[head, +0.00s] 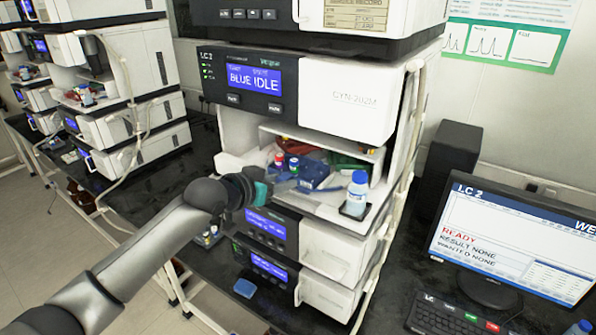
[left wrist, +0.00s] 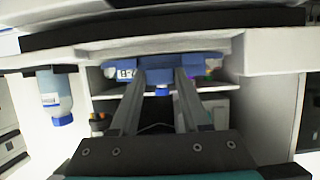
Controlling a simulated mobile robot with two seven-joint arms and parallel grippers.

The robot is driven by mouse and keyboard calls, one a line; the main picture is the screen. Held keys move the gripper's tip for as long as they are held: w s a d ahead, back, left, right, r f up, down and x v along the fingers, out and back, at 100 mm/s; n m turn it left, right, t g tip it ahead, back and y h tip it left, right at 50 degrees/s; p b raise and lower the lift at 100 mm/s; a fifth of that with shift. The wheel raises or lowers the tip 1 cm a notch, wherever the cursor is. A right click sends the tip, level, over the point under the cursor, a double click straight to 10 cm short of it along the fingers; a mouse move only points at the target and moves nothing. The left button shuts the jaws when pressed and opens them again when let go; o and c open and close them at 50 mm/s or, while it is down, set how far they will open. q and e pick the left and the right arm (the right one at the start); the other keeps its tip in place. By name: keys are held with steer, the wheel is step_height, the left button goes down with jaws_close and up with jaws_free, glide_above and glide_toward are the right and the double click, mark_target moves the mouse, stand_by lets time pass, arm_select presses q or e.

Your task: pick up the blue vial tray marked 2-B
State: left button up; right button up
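A blue vial tray (head: 316,170) sits on the open shelf of the middle instrument stack. It also shows in the left wrist view (left wrist: 210,64), which is upside down, with a white label at its left end; I cannot read the marking surely. My left gripper (head: 296,183) reaches in from the left, its fingers at the tray's near side. In the left wrist view the fingers (left wrist: 162,82) are apart, with blue tray between and beyond their tips; whether they touch it is unclear. My right gripper is not in view.
A blue-capped bottle (head: 356,194) stands at the shelf's front right. Small red- and blue-capped vials (head: 280,160) stand left of the tray. The shelf has walls and a ceiling close above. A monitor (head: 512,240) and keyboard (head: 455,315) stand at right.

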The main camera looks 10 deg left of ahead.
arm_select(q)
jaws_close()
steer(key=shift+r, duration=0.1)
